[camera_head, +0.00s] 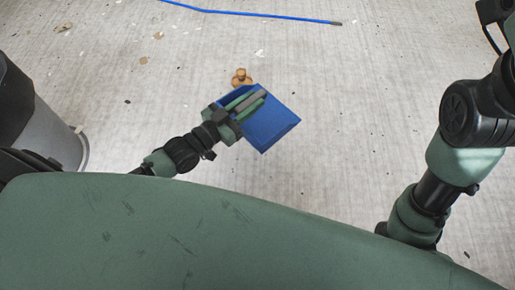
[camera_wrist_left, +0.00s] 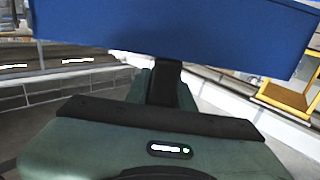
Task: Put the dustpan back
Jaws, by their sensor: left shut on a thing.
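The blue dustpan (camera_head: 270,125) is held out over the floor in the middle of the head view. My left gripper (camera_head: 247,103) is shut on it, with the green fingers lying over the pan's upper left part. The hold itself is partly hidden by the fingers. In the left wrist view the dustpan (camera_wrist_left: 180,28) is a broad blue slab across the top, just beyond the gripper. My right arm shows at the right of the head view, but its fingertips do not show.
A small brown rounded thing (camera_head: 241,76) shows just beyond the left gripper. A grey bin-like container (camera_head: 45,125) stands at the left. A blue hose or rod (camera_head: 250,14) lies on the floor (camera_head: 370,120) at the top. Small scraps are scattered; the floor is otherwise mostly clear.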

